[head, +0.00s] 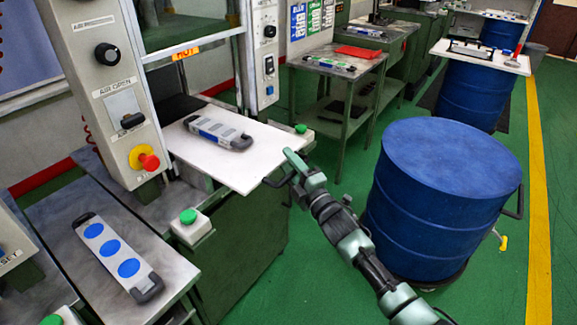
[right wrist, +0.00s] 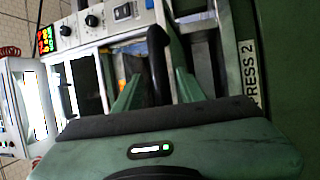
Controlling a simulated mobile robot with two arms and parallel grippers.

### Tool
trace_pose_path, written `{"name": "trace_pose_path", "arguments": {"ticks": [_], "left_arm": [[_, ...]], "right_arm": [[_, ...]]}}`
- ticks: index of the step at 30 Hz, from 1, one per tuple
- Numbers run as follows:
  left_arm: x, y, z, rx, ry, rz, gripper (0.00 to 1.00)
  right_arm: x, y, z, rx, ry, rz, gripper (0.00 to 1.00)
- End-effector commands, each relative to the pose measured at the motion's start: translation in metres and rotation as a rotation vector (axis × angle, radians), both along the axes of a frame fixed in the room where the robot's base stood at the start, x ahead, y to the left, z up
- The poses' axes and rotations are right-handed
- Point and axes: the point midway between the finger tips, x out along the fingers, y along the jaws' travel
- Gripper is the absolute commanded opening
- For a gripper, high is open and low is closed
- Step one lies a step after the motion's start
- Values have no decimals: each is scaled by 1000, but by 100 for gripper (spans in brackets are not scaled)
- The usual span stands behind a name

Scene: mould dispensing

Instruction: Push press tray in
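The press tray (head: 225,168) is a white plate pulled out of the press, with a grey and blue mould (head: 217,132) lying on it. A dark handle (head: 273,181) sits at the tray's front right edge. My right gripper (head: 287,168) is at this handle. In the right wrist view the dark handle bar (right wrist: 158,55) stands between the two green fingers (right wrist: 155,92), with gaps visible beside it, so the gripper looks open around it. My left gripper is not in view.
A blue drum (head: 445,200) stands right of my right arm. The press control panel (head: 118,85) with a red button rises left of the tray. Another mould with blue discs (head: 115,255) lies on the left table. Green push buttons (head: 188,216) flank the tray.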

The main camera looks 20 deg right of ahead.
Motion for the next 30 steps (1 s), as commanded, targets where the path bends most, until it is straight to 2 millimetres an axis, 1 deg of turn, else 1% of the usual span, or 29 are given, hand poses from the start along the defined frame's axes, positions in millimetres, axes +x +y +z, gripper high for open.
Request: {"name": "trace_pose_path", "arguments": {"ticks": [1, 21, 23, 25, 30], "left_arm": [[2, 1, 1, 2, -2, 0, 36], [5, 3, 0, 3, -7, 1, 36], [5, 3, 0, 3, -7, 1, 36], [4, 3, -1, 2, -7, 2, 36], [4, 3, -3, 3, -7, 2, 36]], "right_arm": [[1, -1, 4, 1, -6, -1, 36], [-2, 0, -5, -6, 9, -1, 36], [-6, -1, -6, -6, 10, -1, 36], [-14, -3, -8, -6, 10, -2, 36], [-42, -11, -14, -8, 10, -1, 36]]}}
